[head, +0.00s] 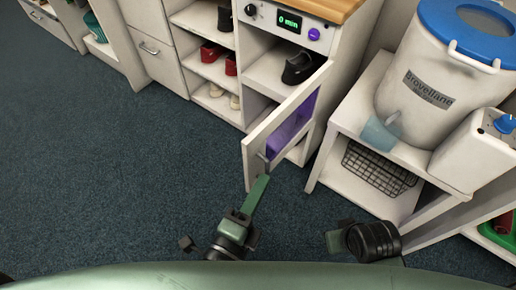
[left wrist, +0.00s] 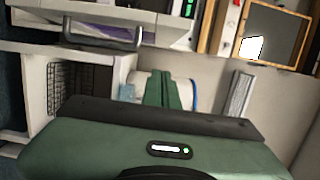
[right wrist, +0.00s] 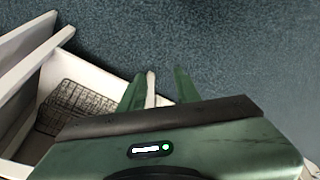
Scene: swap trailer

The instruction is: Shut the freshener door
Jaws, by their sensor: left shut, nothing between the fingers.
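The freshener (head: 300,28) is a white cabinet with a knob, a green "0 min" display and a purple button. Its door (head: 262,140) stands open, swung out towards me, with a purple inner panel (head: 293,122). A grey handle sits near the door's free edge; the handle (left wrist: 102,38) also shows in the left wrist view. My left gripper (head: 262,182) is shut and empty, its fingertips close to the door's lower free corner; I cannot tell whether they touch.
Dark shoes (head: 300,67) lie in the freshener's upper compartment. Right of the door stands a white shelf (head: 352,100) with a large blue-lidded container (head: 425,75) and a wire basket (head: 378,168). Blue carpet (head: 110,170) is clear to the left.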

